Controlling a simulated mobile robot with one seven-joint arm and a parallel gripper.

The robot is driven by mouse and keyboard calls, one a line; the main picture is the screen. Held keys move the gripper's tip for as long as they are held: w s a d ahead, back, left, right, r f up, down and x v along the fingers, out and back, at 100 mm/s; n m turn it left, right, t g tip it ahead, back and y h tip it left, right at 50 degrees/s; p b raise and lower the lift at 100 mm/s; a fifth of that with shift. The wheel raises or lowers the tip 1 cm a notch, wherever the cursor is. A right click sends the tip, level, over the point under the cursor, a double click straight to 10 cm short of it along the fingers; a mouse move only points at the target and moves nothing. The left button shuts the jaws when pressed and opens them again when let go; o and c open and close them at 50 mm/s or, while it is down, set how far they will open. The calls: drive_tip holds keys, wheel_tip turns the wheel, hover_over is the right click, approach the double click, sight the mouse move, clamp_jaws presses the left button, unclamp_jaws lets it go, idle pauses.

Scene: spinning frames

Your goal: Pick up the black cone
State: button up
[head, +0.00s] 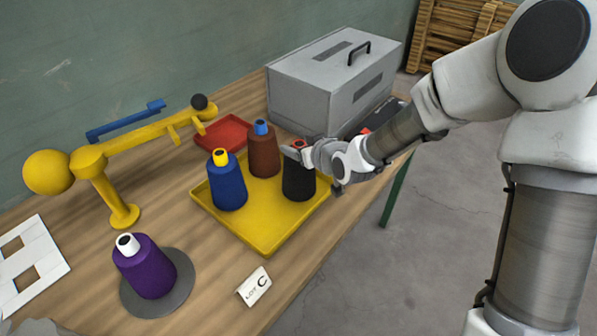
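The black cone (298,183) stands upright in the yellow tray (262,243), at its right side. Its tip looks red, and my gripper partly covers its upper part. My gripper (297,152) is at the top of the black cone, reaching in from the right. I cannot tell whether its fingers are open or shut on the cone, as they are small and overlap the tip. A brown cone (264,152) with a blue tip and a blue cone (228,186) with a yellow tip stand in the same tray.
A purple cone (147,268) stands on a grey disc (183,285). A yellow stand (120,205) with a long arm is at left. A red tray (222,133) and grey metal box (310,98) are behind. A "LOT C" card (254,287) is in front.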

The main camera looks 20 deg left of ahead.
clamp_jaws()
drive_tip(key=shift+r, duration=0.1)
idle(1.1)
